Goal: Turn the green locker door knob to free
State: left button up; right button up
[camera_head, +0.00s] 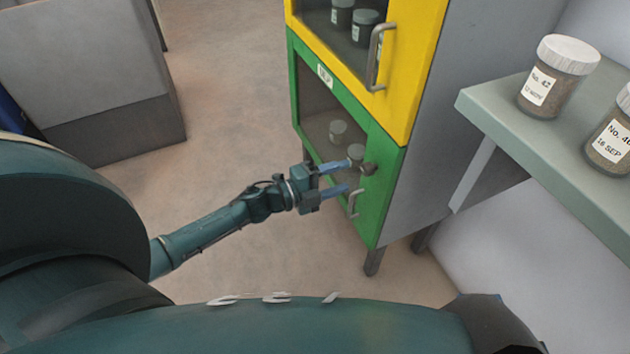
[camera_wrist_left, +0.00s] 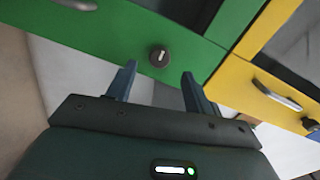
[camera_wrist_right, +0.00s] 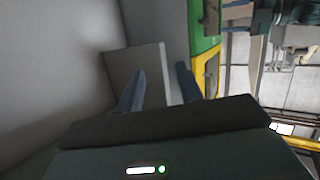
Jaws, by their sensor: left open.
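The green locker door (camera_head: 378,190) has a glass pane and stands below a yellow one. Its dark round knob (camera_head: 369,168) sits near the door's right edge, above the door handle (camera_head: 353,203). In the left wrist view the knob (camera_wrist_left: 159,56) faces me, with a short pale mark that runs nearly upright in the picture. My left gripper (camera_head: 346,177) is open and empty, its fingers pointing at the knob. The knob shows between and just beyond the fingertips, with no visible contact. My right gripper (camera_wrist_right: 161,70) is open and empty, away from the door.
The yellow door (camera_head: 418,75) has its own handle (camera_head: 376,55). Jars stand behind both panes. A shelf (camera_head: 490,108) at right carries labelled jars, one at its near corner (camera_head: 557,75). The floor (camera_head: 235,110) left of the locker is clear. A grey cabinet (camera_head: 90,70) stands far left.

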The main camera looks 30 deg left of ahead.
pick_arm(q)
jog(key=v, duration=0.6)
jog(key=shift+s+a+p, duration=0.25)
jog(key=shift+s+p, duration=0.1)
pick_arm(e)
jog(key=shift+s+g, duration=0.2)
jog(key=shift+g, duration=0.2)
pick_arm(q)
jog(key=shift+r, duration=0.15)
pick_arm(e)
jog(key=shift+d, duration=0.1)
